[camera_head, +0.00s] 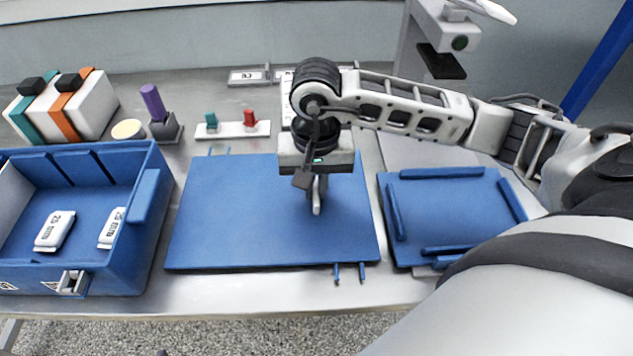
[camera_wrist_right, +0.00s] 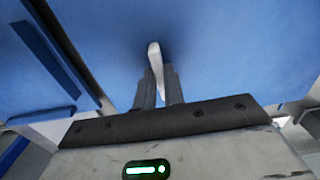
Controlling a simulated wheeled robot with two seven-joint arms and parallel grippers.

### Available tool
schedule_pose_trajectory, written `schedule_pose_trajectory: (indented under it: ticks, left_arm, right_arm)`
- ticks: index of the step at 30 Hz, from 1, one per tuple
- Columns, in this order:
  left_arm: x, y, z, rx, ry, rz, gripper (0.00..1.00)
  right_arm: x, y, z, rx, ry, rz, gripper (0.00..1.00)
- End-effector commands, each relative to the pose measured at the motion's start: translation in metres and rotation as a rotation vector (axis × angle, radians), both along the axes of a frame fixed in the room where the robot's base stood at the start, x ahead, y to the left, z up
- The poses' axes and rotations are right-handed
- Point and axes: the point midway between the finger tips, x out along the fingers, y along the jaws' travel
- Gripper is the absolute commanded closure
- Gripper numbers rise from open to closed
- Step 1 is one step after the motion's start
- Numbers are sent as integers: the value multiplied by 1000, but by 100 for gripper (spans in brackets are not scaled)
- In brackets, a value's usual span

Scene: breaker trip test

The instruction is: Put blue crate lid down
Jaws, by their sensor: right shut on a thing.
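A flat blue panel, which I take as the crate lid (camera_head: 235,215), lies level in the middle of the head view. My right gripper (camera_head: 316,190) is above it, pointing down, shut on the lid's upright white handle (camera_head: 317,205). In the right wrist view the handle (camera_wrist_right: 155,65) stands between the fingers, with the blue lid (camera_wrist_right: 220,50) behind. Whether the lid touches the table is hard to tell. The open blue crate (camera_head: 152,195) is at the left. My left gripper is not in view.
A blue panel with raised strips (camera_head: 450,210) lies right of the lid. Small blue prongs (camera_head: 337,272) show at the lid's front edge. White 25 mm blocks (camera_head: 55,230) lie in the crate. Behind are a switch strip (camera_head: 232,130), a purple-handled item (camera_head: 153,102) and coloured modules (camera_head: 62,105).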

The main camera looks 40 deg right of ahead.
Motion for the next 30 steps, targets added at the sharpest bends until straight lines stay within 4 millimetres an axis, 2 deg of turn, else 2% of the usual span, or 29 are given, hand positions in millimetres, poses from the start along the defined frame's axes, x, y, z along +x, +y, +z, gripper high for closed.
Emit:
schedule_pose_trajectory:
  ticks: [6, 7, 9, 17, 22, 30]
  left_arm:
    - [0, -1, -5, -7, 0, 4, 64]
    - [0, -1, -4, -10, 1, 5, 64]
    - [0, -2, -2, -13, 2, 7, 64]
    - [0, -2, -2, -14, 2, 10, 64]
    - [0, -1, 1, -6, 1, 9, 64]
    - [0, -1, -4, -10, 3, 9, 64]
  right_arm:
    - [0, 0, -4, 0, -1, 0, 100]
    - [0, 0, -4, 0, 0, 0, 87]
    - [0, 0, -2, 1, 1, 0, 68]
    - [0, 0, -2, 1, 1, 0, 68]
    - [1, 0, 8, 0, -2, 0, 68]
    - [1, 0, 63, 0, -7, 0, 68]
